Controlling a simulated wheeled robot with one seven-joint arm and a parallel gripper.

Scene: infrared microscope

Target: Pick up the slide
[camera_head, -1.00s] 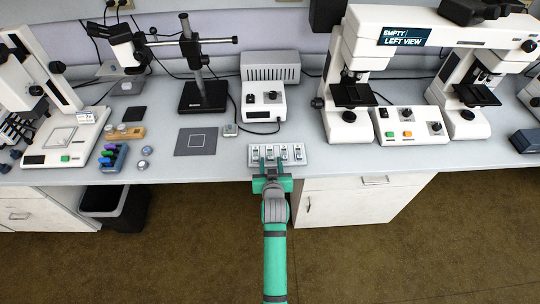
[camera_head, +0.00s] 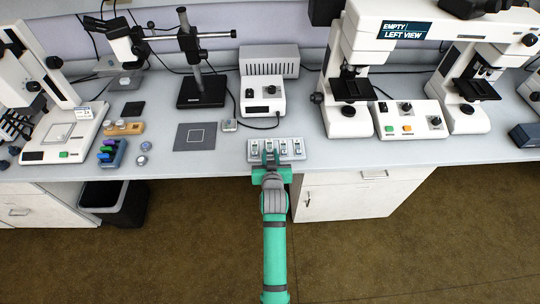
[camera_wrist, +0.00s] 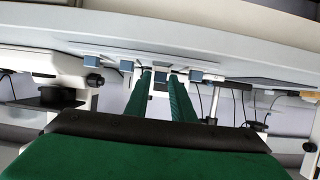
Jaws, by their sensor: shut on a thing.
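A pale slide holder (camera_head: 293,157) lies near the front edge of the bench, with several slides in a row. My gripper (camera_head: 270,156) reaches in from the front, over the holder's front side. Its two fingers are close together on the second slide from the left (camera_head: 269,146), which still appears to be in its place in the row. In the wrist view my gripper (camera_wrist: 163,88) shows two green fingers with the slide's blue-grey end (camera_wrist: 161,77) between their tips. The fingers hide part of the slide.
Other slides stand close on both sides, such as one on the right (camera_head: 284,147). A white control box (camera_head: 263,107) stands behind the holder. A dark square mat (camera_head: 195,137) lies to the left, and a large white double microscope (camera_head: 348,122) stands to the right.

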